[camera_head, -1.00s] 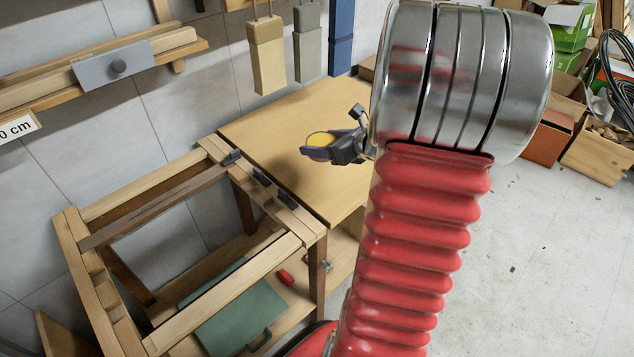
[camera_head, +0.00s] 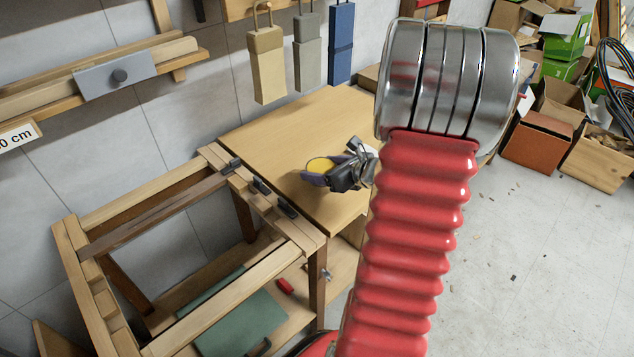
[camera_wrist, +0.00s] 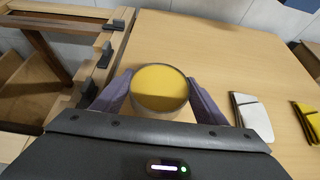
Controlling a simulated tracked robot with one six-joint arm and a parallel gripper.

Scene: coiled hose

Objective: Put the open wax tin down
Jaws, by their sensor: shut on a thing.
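The open wax tin (camera_wrist: 160,88) is a round metal tin filled with yellow wax. In the wrist view it sits upright between the two purple-grey fingers of my gripper (camera_wrist: 158,95), which are shut on its sides. In the head view my gripper (camera_head: 319,174) holds the tin (camera_head: 320,164) over the left part of the wooden tabletop (camera_head: 290,125). I cannot tell whether the tin's underside touches the tabletop. My red arm hides the right part of the tabletop in the head view.
A wooden frame (camera_head: 185,200) with dark clips along its edge adjoins the tabletop on the left. In the wrist view a grey folded item (camera_wrist: 250,116) and a yellow one (camera_wrist: 306,120) lie on the right. The tabletop beyond the tin is bare.

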